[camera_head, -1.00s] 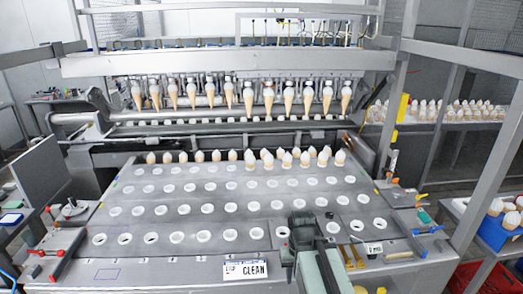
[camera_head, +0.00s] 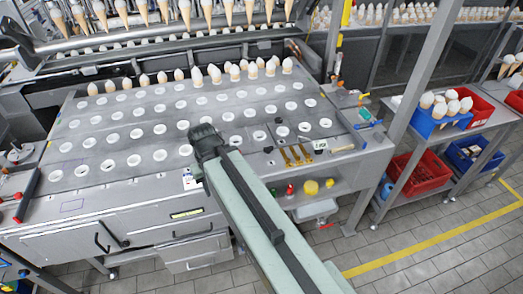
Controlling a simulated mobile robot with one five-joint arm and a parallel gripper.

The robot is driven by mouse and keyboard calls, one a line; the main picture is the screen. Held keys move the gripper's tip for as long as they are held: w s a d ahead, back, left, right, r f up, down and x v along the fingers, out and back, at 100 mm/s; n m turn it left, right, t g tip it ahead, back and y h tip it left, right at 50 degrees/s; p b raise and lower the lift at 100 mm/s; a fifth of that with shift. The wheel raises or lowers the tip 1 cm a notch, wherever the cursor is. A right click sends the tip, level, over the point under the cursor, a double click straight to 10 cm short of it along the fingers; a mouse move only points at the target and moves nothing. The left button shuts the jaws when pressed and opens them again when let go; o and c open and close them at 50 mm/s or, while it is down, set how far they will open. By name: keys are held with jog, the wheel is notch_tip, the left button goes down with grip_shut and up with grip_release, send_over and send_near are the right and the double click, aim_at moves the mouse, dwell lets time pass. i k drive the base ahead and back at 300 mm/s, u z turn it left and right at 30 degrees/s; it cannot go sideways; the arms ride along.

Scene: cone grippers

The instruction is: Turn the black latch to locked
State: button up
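A black bar-shaped part (camera_head: 114,234), which may be the black latch, is on the front of the machine's cabinet at lower left, beside a black curved handle (camera_head: 101,243). It lies at a slant; I cannot tell whether it is locked. My arm reaches up from the bottom of the picture. Its dark end, with my gripper (camera_head: 205,140), is over the front part of the holed table top (camera_head: 225,150), to the upper right of the bar and apart from it. The fingers cannot be made out. The arm hides part of the cabinet front.
Cones (camera_head: 235,72) stand along the table's back rows, with more hanging above. Brass-coloured tools (camera_head: 296,155) lie right of my arm. A shelf below holds a yellow container (camera_head: 310,187). A side rack with red bins (camera_head: 422,172) stands at right. Tiled floor (camera_head: 410,255) is open at lower right.

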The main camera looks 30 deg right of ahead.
aim_at(266, 150)
jog(key=k, duration=1.3)
jog(key=z, duration=0.5)
jog(key=i, duration=1.25)
jog(key=u, duration=0.05)
